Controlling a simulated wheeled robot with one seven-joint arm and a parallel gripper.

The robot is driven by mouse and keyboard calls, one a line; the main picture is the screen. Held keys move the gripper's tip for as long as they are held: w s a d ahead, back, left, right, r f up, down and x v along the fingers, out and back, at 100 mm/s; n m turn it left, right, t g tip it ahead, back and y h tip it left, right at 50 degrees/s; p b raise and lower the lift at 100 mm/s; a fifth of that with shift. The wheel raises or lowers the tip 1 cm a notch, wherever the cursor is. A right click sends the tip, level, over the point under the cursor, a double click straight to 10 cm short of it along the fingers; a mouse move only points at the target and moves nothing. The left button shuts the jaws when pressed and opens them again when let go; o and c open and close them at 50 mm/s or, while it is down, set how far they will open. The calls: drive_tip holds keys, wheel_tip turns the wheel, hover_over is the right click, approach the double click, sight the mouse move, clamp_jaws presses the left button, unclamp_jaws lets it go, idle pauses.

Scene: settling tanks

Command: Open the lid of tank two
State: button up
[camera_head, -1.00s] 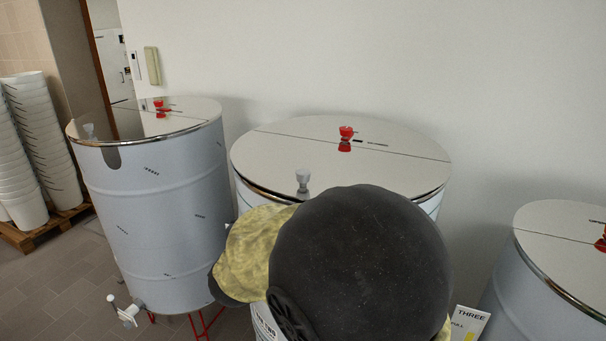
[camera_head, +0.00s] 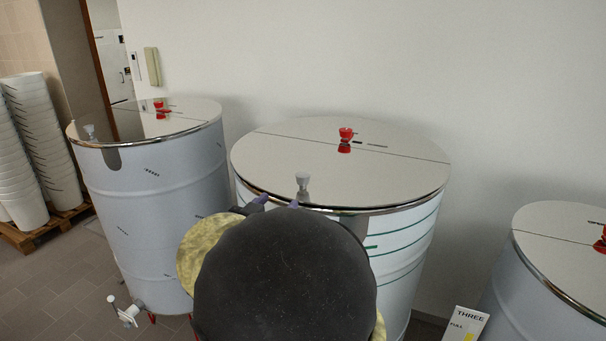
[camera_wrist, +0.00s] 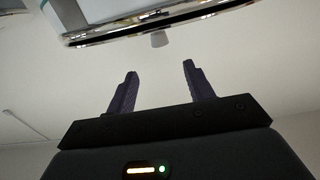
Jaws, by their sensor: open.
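Tank two is the middle steel drum (camera_head: 405,240), with a flat, closed lid (camera_head: 400,165) that is split by a straight seam. A pale grey knob (camera_head: 303,182) stands on the lid's near edge and a red knob (camera_head: 345,140) stands near the seam. My gripper (camera_head: 280,203) is just in front of the near rim, its fingertips close to the grey knob; my arm hides the drum's lower front. In the wrist view the fingers (camera_wrist: 158,78) are open and empty, and the grey knob (camera_wrist: 159,39) shows beyond and between them, below the shiny rim. The fingers look apart from it.
Another lidded drum (camera_head: 160,210) stands at left with a tap low on it. A third drum (camera_head: 550,270) is at right by a sign reading THREE (camera_head: 467,322). White stacked buckets (camera_head: 35,150) sit on a pallet at far left. A wall is close behind the drums.

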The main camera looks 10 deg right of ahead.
sight(303, 174)
drive_tip(key=p+x, duration=0.3)
drive_tip(key=x, duration=1.1)
drive_tip(key=shift+w+d, duration=0.15)
drive_tip(key=shift+w, duration=0.1)
clamp_jaws()
drive_tip(key=shift+r+p, duration=0.3)
drive_tip(key=shift+p, duration=0.3)
